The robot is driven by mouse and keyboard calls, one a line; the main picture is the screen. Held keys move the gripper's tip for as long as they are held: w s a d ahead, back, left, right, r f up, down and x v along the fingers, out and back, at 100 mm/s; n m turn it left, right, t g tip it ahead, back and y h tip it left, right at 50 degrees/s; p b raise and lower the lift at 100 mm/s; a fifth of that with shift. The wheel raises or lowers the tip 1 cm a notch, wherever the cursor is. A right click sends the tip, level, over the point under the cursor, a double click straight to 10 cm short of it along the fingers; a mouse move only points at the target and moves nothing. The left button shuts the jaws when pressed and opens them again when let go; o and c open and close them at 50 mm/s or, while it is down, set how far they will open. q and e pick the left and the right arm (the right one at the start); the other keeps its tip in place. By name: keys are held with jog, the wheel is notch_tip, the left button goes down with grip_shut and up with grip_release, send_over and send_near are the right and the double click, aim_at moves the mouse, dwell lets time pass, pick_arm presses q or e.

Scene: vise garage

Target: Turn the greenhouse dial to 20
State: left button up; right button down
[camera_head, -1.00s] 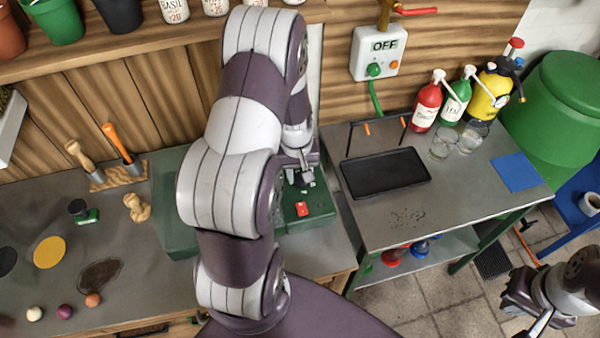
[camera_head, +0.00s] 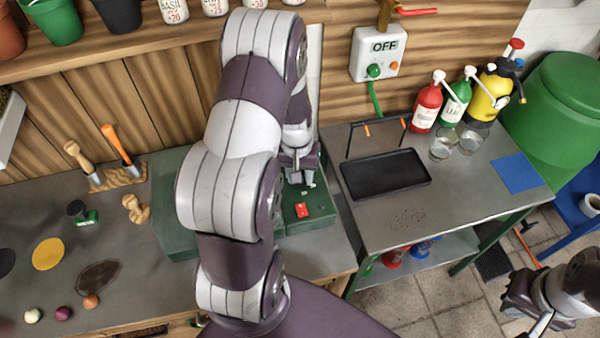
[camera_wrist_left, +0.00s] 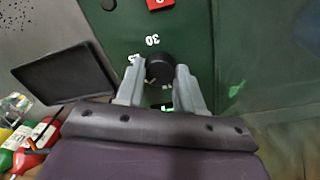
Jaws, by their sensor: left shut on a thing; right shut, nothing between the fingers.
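The dial (camera_wrist_left: 159,68) is a small black round knob on a green panel (camera_wrist_left: 190,30) with white numbers. In the left wrist view it sits between the fingers of my left gripper (camera_wrist_left: 160,75), which is shut on it. The number 30 (camera_wrist_left: 152,40) shows beside the knob; another number is partly covered by a finger. I cannot read the dial's setting. In the head view my left gripper (camera_head: 299,176) is over the panel, and my arm hides much of the green box (camera_head: 310,222). My right gripper (camera_head: 538,324) is shut and empty at the lower right, away from the bench.
A red switch (camera_head: 302,210) is on the box near the dial. A black tray (camera_head: 386,174) and several bottles, including a red one (camera_head: 426,108), stand on the side table. A stamp (camera_head: 82,213) and tools are on the bench at left.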

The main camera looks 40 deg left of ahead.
pick_arm(q)
jog(key=o, duration=1)
jog(key=shift+o, duration=0.2)
notch_tip(320, 180, up, 13)
jog(key=b, duration=0.1)
jog(key=shift+s+a, duration=0.15)
jog(key=shift+a, duration=0.2)
jog(key=shift+f, duration=0.1)
